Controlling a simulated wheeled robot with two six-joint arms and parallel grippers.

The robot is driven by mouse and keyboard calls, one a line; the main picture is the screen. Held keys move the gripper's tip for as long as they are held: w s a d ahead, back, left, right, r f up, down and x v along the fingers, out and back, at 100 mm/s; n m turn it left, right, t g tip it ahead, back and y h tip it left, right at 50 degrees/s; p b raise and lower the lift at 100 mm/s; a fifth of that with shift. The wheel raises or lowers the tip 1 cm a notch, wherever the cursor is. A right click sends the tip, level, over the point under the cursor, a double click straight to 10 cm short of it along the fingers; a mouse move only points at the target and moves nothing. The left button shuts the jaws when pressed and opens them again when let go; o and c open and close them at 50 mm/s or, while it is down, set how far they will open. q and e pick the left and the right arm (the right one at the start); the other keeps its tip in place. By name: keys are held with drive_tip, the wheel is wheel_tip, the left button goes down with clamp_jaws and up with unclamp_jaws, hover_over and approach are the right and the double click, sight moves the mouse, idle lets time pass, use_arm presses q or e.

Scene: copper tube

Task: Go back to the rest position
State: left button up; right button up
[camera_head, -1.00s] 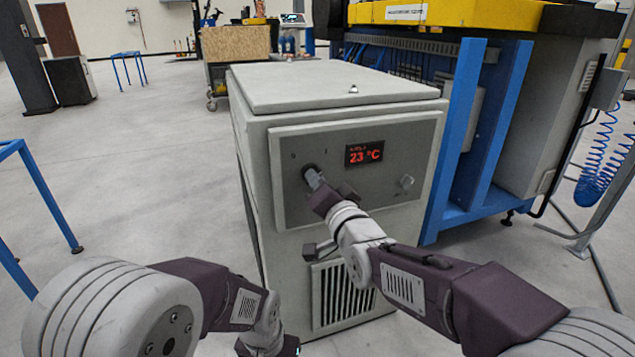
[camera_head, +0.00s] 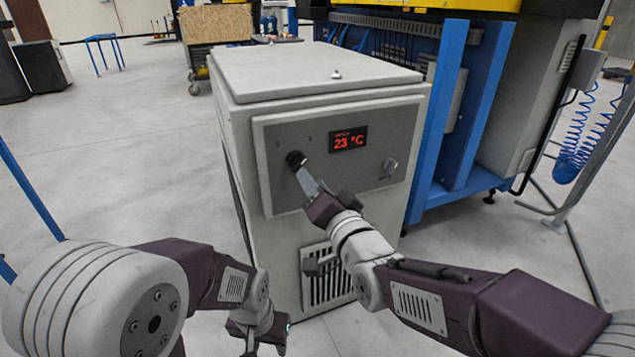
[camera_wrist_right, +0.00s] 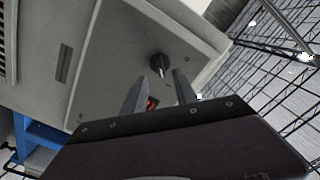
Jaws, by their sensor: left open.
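A grey cabinet (camera_head: 330,80) stands in front of me, with a black rotary knob (camera_head: 296,158) and a red display (camera_head: 348,140) reading 23 °C on its front panel. My right gripper (camera_head: 308,182) is just below and in front of the knob. In the right wrist view, the knob (camera_wrist_right: 157,66) lies beyond the tips of the right gripper (camera_wrist_right: 157,88), whose two fingers are apart with nothing held between them. My left gripper (camera_head: 268,338) is low, in front of the cabinet's lower left; its fingers are hard to make out.
A blue-framed machine (camera_head: 450,120) stands close on the right. A blue-legged stand (camera_head: 35,190) is at the left edge. The floor (camera_head: 130,150) left of the cabinet is clear.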

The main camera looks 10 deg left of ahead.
drive_tip(key=v, duration=0.2)
drive_tip(key=shift+s+d, duration=0.2)
drive_tip(key=shift+s, duration=0.05)
